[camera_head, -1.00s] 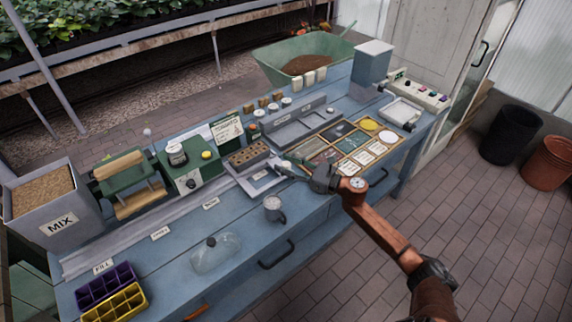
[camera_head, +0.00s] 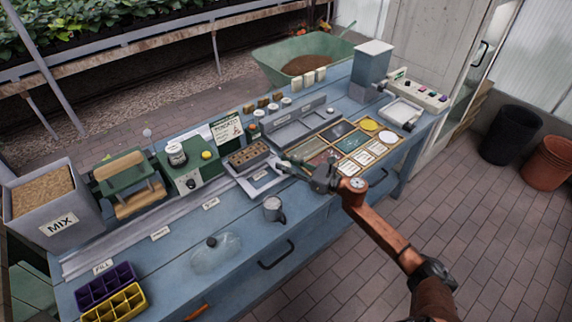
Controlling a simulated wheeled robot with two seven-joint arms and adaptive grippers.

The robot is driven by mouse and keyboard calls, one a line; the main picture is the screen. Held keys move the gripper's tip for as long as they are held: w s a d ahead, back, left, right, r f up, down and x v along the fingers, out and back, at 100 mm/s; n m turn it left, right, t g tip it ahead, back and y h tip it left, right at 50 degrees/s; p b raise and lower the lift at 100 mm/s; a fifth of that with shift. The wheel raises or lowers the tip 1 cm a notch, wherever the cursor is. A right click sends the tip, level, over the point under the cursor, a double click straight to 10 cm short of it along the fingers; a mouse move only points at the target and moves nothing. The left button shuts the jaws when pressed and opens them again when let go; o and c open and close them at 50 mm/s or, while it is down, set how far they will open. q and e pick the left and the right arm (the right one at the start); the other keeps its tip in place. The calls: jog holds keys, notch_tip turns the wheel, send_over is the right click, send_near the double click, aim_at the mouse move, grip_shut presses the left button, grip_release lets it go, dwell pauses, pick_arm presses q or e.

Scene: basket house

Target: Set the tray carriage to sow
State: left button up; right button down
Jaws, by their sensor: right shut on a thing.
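The tray carriage (camera_head: 240,172) sits on the bench rail, beside the green machine with the dial. It carries a brown cell tray (camera_head: 249,154). A pale plate with a small label (camera_head: 262,175) shows at its front. My right gripper (camera_head: 284,164) is at the carriage's right side, shut on a small part there that the fingers mostly hide. Labels stand along the bench front: FILL (camera_head: 103,267) at the left, then one (camera_head: 160,233) and another (camera_head: 211,203) too small to read surely. My left gripper is not in view.
A MIX bin (camera_head: 50,208), a green roller press (camera_head: 128,180) and the green dial machine (camera_head: 190,168) line the rail's back. A glass cover (camera_head: 215,255) and grey mug (camera_head: 273,208) stand in front. Framed cards (camera_head: 350,145) lie right of the gripper.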

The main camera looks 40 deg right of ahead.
jog(key=shift+a, duration=0.2)
jog(key=a+p, duration=0.1)
jog(key=a, duration=0.2)
jog(key=shift+s+a+r, duration=0.1)
jog(key=shift+s, duration=0.05)
jog(key=a+p, duration=0.1)
jog(key=a, duration=0.4)
jog(key=shift+s, duration=0.15)
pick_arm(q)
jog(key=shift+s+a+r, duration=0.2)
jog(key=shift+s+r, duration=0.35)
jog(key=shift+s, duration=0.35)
pick_arm(e)
jog(key=c, duration=1.6)
grip_release()
jog(key=shift+d, duration=0.1)
